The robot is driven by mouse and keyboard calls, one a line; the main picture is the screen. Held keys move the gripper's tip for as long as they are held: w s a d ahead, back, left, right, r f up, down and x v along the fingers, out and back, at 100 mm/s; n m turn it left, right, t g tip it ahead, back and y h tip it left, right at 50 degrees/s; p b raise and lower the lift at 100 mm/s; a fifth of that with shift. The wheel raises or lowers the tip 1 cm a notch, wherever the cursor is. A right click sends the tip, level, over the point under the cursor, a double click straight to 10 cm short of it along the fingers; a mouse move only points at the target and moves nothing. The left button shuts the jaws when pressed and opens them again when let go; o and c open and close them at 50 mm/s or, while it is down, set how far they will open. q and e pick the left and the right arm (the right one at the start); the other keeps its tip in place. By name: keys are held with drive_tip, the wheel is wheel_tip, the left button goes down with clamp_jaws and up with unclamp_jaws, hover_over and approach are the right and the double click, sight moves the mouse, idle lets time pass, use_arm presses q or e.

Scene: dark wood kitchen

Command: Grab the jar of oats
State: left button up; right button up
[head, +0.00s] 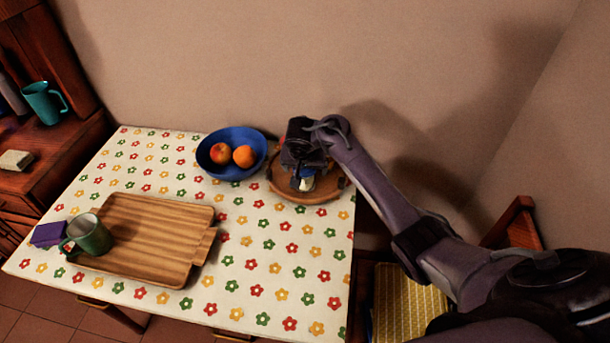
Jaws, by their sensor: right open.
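My right gripper (304,168) is over the round wooden tray (326,194) at the back right of the table, and it is open. A small blue-and-white thing (307,182) shows just below the gripper. It may be part of a jar, but the gripper and wrist cover most of that spot. I cannot tell whether the fingers are around it or touch it. No jar of oats can be made out clearly elsewhere. My left gripper is out of view.
A blue bowl (213,172) with fruit stands close left of the round tray. A wooden tray (150,235) with a green mug (92,236) lies at the left. The wall (300,60) is close behind. The table's front right is clear. A chair (515,222) stands at the right.

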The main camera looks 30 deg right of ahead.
drive_tip(key=shift+w+d+f, duration=0.2)
drive_tip(key=shift+f, duration=0.4)
drive_tip(key=shift+r, duration=0.1)
drive_tip(key=c, duration=1.3)
